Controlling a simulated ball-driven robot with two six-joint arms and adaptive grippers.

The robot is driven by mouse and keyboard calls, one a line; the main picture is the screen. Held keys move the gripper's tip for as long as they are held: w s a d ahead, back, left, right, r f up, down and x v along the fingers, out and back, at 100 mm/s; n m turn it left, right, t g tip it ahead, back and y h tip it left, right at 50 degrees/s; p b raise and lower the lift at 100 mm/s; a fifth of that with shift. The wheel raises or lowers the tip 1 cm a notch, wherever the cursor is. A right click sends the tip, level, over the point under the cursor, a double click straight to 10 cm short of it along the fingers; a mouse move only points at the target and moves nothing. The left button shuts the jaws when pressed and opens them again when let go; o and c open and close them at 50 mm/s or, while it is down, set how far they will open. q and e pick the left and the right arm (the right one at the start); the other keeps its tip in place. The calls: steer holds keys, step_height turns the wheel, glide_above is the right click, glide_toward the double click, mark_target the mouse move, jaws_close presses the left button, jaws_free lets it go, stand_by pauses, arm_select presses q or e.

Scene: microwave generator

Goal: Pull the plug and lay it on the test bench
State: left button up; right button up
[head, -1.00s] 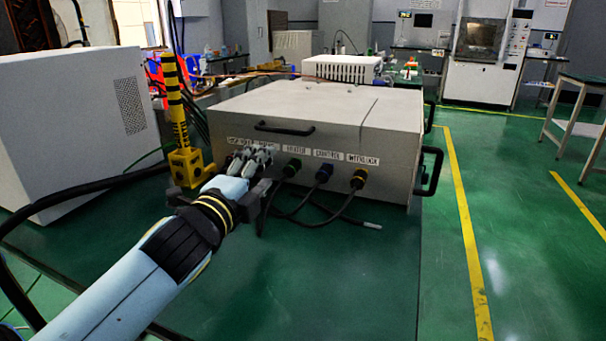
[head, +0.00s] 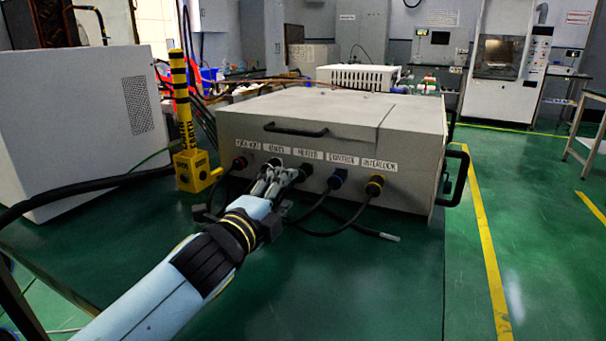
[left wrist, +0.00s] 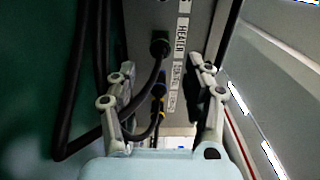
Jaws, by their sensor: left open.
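A row of cable plugs sits in the front of a light grey box (head: 300,118). The plug under the HEATER label (head: 306,171) is partly hidden by my left gripper (head: 288,173). That gripper is open and empty, close to the box front beside this plug. In the left wrist view the open fingers (left wrist: 163,70) stand either side of the black heater plug (left wrist: 160,44) and its cable, with no clear contact. The blue control plug (head: 337,180) and yellow interlock plug (head: 375,186) are to its right. The box stands on a green surface (head: 410,275). My right gripper is not seen.
A red-marked plug (head: 240,163) is at the left of the row. A yellow-and-black post (head: 181,105) stands left of the box. Black cables hang below the plugs, and a loose cable end (head: 389,237) lies in front. The green surface at front right is clear.

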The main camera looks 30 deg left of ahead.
mark_target(295, 181)
arm_select(q)
steer(key=w, duration=0.7)
steer(key=shift+w+a, duration=0.25)
steer(key=shift+p, duration=0.3)
stand_by(0.6)
jaws_close()
steer(key=shift+s, duration=0.1)
stand_by(0.3)
steer(key=shift+s, duration=0.1)
steer(key=shift+s+d, duration=0.2)
steer(key=shift+s, duration=2.65)
steer(key=shift+r, duration=0.1)
